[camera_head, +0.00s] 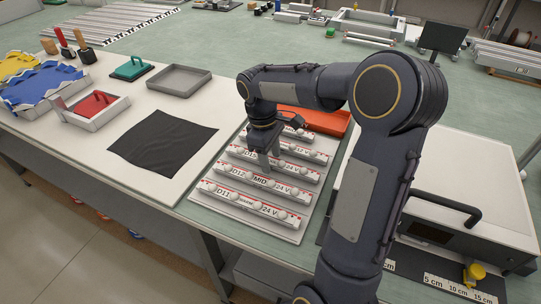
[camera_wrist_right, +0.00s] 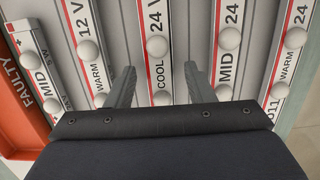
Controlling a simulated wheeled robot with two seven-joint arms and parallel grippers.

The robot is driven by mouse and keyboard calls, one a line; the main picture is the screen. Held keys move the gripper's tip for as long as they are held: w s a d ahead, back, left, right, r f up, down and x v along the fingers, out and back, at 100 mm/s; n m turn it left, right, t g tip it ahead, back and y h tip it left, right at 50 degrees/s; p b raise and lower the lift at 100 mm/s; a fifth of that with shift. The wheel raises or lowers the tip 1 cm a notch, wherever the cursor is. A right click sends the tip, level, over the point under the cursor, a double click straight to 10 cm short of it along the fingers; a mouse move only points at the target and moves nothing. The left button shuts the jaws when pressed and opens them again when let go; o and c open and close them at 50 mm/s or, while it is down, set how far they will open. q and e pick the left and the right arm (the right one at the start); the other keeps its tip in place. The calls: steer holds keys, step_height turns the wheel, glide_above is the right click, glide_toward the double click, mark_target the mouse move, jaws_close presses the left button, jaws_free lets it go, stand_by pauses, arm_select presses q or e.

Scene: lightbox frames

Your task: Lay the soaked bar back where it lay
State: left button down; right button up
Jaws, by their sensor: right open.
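Several white light bars with red-striped labels and round white knobs lie in rows on a pale board (camera_head: 230,222). My right gripper (camera_wrist_right: 159,70) is open and empty, with one finger on each side of the 24 V COOL bar (camera_wrist_right: 157,18). That bar also shows in the head view (camera_head: 301,173), partly behind the gripper. The 24 V MID bar (camera_wrist_right: 228,40) and 24 V WARM bar (camera_wrist_right: 291,40) lie to its right, the 12 V WARM bar (camera_wrist_right: 88,50) to its left. I cannot tell which bar is soaked. My left gripper is not in view.
An orange tray marked FAULTY (camera_head: 325,122) sits behind the bars. A black cloth (camera_head: 162,143), a grey tray (camera_head: 179,79) and a box with a red pad (camera_head: 92,106) are on the left. A large case (camera_head: 460,190) stands right of the board.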

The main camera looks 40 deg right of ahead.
step_height(320, 180, up, 11)
steer(key=w+p, duration=0.1)
steer(key=w, duration=0.1)
steer(key=s+a+f+m+t+y, duration=0.1)
steer(key=s+a+f+m+t, duration=0.1)
steer(key=s+a, duration=0.2)
steer(key=s+a+f+m+t+y, duration=0.2)
steer(key=s+a, duration=0.3)
steer(key=s, duration=0.4)
steer(key=s+a+f+m+t+y, duration=0.1)
steer(key=s+a+f+m+t, duration=0.1)
steer(key=s+a, duration=0.3)
steer(key=shift+s+a+m+t+y, duration=0.1)
steer(key=shift+s+m+t+y, duration=0.2)
steer(key=shift+s+m+t, duration=0.5)
steer(key=shift+s, duration=0.15)
step_height(320, 180, up, 4)
steer(key=p, duration=0.4)
steer(key=shift+f, duration=0.1)
